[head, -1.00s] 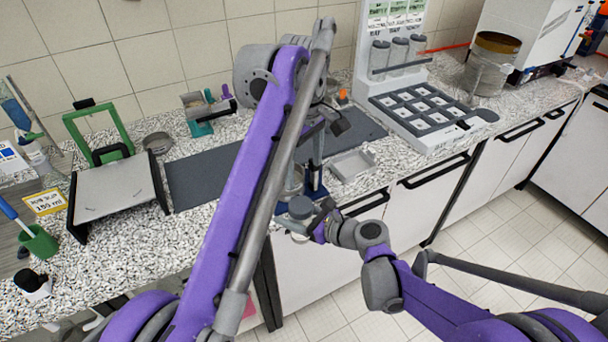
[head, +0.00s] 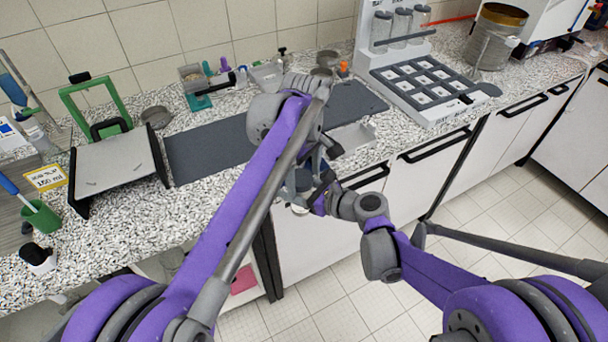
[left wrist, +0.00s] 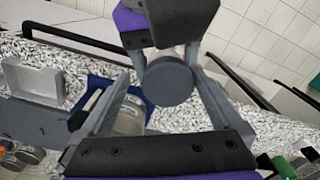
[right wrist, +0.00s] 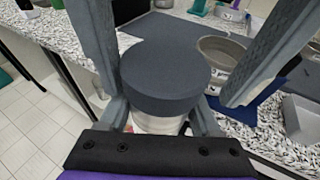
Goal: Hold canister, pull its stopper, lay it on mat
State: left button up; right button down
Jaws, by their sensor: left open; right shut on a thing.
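The canister (right wrist: 160,123) is upright, with a pale body and a wide dark grey stopper (right wrist: 165,75) seated on top. My right gripper (head: 318,200) is shut on the canister and holds it just off the bench's front edge. My left gripper (left wrist: 162,78) is open. Its fingers stand on either side of the stopper, which also shows in the left wrist view (left wrist: 168,83); whether they touch it I cannot tell. The dark grey mat (head: 205,150) lies flat on the bench behind, partly hidden by my left arm.
A metal round pan (right wrist: 222,52) stands beside the canister near a blue base (right wrist: 258,98). A light grey tray (head: 352,137) lies to the right. The mat's left part is clear.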

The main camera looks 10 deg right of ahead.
pick_arm(q)
jog(key=shift+d, duration=0.1)
jog(key=c, duration=1.4)
jog(key=shift+c, duration=0.6)
jog(key=shift+r, duration=0.15)
jog(key=shift+r, duration=1)
jog(key=shift+a+r, duration=0.1)
jog(key=shift+a, duration=0.1)
